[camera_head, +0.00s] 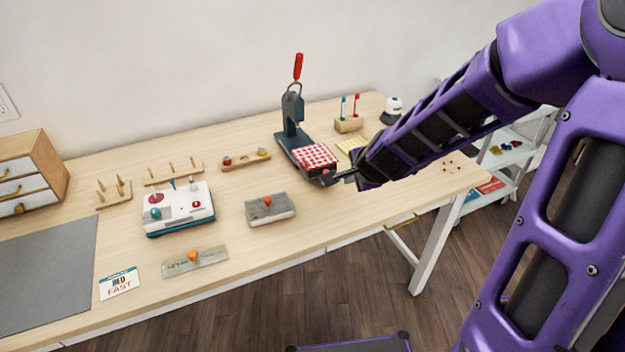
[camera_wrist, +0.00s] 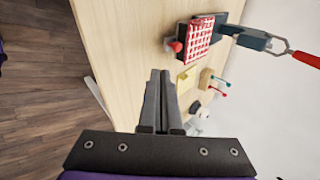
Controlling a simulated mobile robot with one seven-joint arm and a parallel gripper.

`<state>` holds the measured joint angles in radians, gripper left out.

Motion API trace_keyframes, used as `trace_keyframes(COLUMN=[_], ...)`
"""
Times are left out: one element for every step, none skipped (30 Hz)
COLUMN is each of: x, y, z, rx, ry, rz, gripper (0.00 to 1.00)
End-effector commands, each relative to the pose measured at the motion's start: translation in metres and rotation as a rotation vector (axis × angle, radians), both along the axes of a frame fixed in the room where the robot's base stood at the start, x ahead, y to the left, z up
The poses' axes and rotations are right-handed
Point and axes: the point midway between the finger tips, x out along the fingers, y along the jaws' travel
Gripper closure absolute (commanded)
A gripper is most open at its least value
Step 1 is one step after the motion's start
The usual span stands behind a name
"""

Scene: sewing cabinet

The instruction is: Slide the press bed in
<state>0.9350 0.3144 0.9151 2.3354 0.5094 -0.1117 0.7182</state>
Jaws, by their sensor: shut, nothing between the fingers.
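The press bed (camera_head: 316,156) carries red-and-white checked cloth and sits on the front part of the dark teal press (camera_head: 290,130), toward the table's front edge. The press has a red-handled lever standing up. A red knob at the bed's front shows in the wrist view (camera_wrist: 176,46). The bed's checked top (camera_wrist: 199,38) is also there, up and right of my fingers. My gripper (camera_head: 338,178) is shut and empty, close to the front of the bed. In the wrist view my gripper (camera_wrist: 160,75) is apart from the knob. Contact is hard to tell in the head view.
A wooden block with two markers (camera_head: 349,124) stands right of the press. A grey box with an orange knob (camera_head: 270,208) and a white-and-teal machine (camera_head: 179,208) are to the left. The table (camera_head: 330,220) is clear in front of the press. A white cart (camera_head: 500,155) stands at right.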

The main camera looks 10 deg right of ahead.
Motion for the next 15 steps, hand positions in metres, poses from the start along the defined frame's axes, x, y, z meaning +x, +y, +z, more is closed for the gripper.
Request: trace_keyframes(x=[0.0, 0.0, 0.0, 0.001, 0.002, 0.003, 0.005, 0.006, 0.009, 0.011, 0.013, 0.016, 0.02, 0.023, 0.028], y=[-0.002, -0.002, -0.001, -0.001, -0.001, 0.0, 0.0, 0.001, 0.001, 0.002, 0.002, 0.003, 0.004, 0.004, 0.006], z=[0.0, 0.001, 0.0, 0.0, -0.001, -0.002, -0.004, -0.006, -0.009, -0.012, -0.015, -0.019, -0.023, -0.027, -0.033], rx=[0.014, 0.018, 0.022, 0.025, 0.026, 0.027, 0.027, 0.027, 0.027, 0.027, 0.026, 0.026, 0.027, 0.027, 0.027], ry=[-0.001, -0.002, -0.003, -0.003, -0.004, -0.005, -0.005, -0.005, -0.004, -0.004, -0.003, -0.002, -0.002, -0.002, -0.003], rz=[-0.016, -0.021, -0.024, -0.025, -0.026, -0.027, -0.027, -0.025, -0.024, -0.023, -0.022, -0.022, -0.022, -0.022, -0.021], gripper=[1.0, 1.0, 1.0, 1.0, 1.0, 1.0, 1.0, 1.0, 1.0, 1.0, 1.0, 1.0, 1.0, 1.0, 1.0])
